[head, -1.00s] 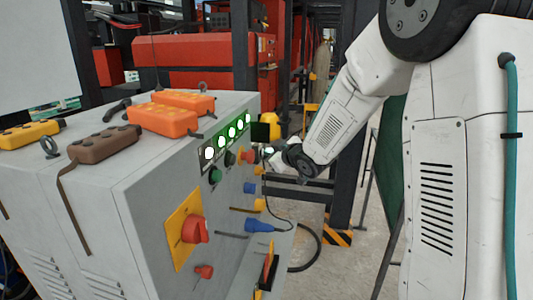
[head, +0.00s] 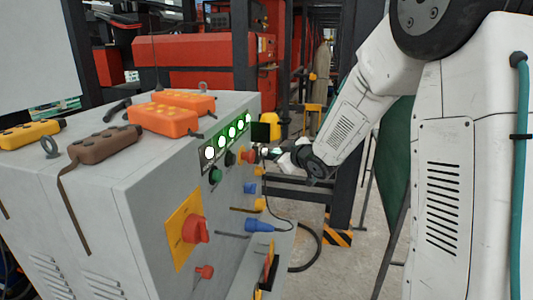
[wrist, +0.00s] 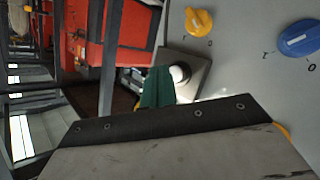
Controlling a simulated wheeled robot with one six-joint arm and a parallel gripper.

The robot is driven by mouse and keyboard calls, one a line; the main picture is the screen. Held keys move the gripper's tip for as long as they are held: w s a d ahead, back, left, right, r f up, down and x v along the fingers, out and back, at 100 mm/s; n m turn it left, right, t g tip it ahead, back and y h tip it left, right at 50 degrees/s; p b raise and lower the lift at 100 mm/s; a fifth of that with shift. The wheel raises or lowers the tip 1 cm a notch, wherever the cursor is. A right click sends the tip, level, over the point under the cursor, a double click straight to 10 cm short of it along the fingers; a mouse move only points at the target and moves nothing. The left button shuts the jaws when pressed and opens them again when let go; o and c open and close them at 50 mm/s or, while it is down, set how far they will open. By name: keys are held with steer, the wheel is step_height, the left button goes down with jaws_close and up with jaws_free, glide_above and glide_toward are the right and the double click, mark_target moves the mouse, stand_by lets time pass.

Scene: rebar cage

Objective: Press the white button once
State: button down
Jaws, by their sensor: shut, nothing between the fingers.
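In the wrist view a round white button (wrist: 180,73) sits on a square grey plate at the edge of the grey panel. My gripper (wrist: 157,88) shows there as a dark green tip, shut and empty, just left of the button in the picture. I cannot tell whether the tip touches the button. In the head view my gripper (head: 271,152) is at the right side of the grey control cabinet (head: 140,190), near a red knob (head: 249,156). I cannot make out the white button for sure in the head view.
A yellow knob (wrist: 199,20) and a blue knob (wrist: 300,38) are near the button. The cabinet front carries lit round lamps (head: 209,153), a red switch on a yellow plate (head: 195,230) and a blue plug (head: 260,226). Orange remotes (head: 163,119) lie on top.

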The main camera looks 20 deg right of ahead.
steer(key=s+d, duration=0.1)
steer(key=d, duration=0.1)
steer(key=s+d, duration=0.2)
stand_by(0.3)
steer(key=shift+d+f, duration=0.1)
stand_by(0.5)
steer(key=s+d+f+m+g+h, duration=0.3)
steer(key=d+f, duration=0.1)
steer(key=f, duration=0.2)
steer(key=s+m+g+h, duration=0.3)
steer(key=s+g, duration=0.3)
steer(key=s, duration=0.6)
steer(key=s+a+r+g+y, duration=0.1)
steer(key=s+a+r, duration=0.2)
steer(key=s, duration=0.5)
steer(key=s+a+r+m+g+y, duration=0.1)
steer(key=s+a+r, duration=0.3)
steer(key=s, duration=0.5)
steer(key=s+a+r+g+y, duration=0.1)
steer(key=s+a+r+g, duration=0.1)
steer(key=s+a, duration=0.5)
steer(key=shift+s+a+r+m, duration=0.25)
steer(key=shift+s+r+m, duration=0.05)
steer(key=shift+s+r, duration=0.4)
